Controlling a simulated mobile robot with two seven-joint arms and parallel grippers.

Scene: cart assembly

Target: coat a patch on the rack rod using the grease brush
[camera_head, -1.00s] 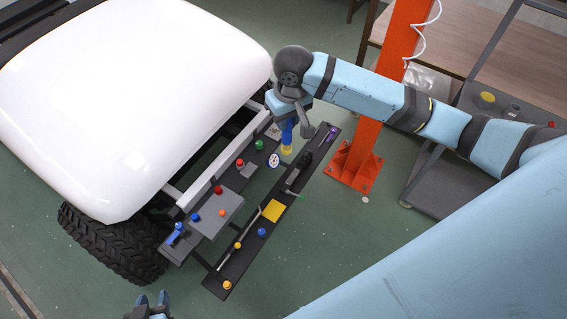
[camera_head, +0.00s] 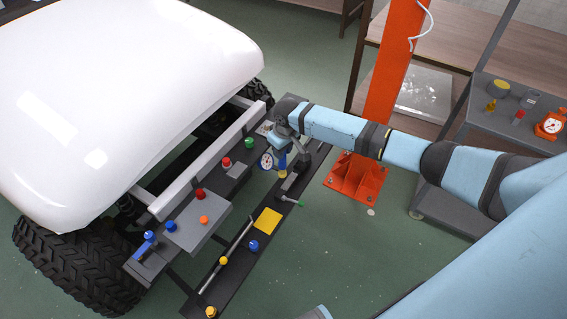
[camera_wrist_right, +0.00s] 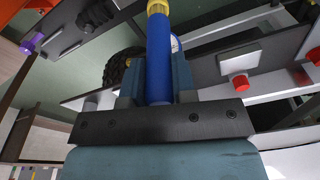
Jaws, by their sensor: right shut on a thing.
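The grease brush has a blue handle and a yellow collar; in the head view it shows small (camera_head: 282,168) below my right gripper (camera_head: 282,152). In the right wrist view my right gripper (camera_wrist_right: 159,80) is shut on the blue brush handle (camera_wrist_right: 159,50), and the yellow collar shows at the top edge. The bristles are not clearly visible. A thin silver rod (camera_head: 227,254), which looks like the rack rod, lies along the long dark rack panel. The brush is beyond the rod's far end, apart from it. My left gripper is not in view.
A round dial gauge (camera_head: 266,160) is beside the brush. An orange post (camera_head: 357,172) stands behind the right arm, with a grey cart (camera_head: 530,130) further right.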

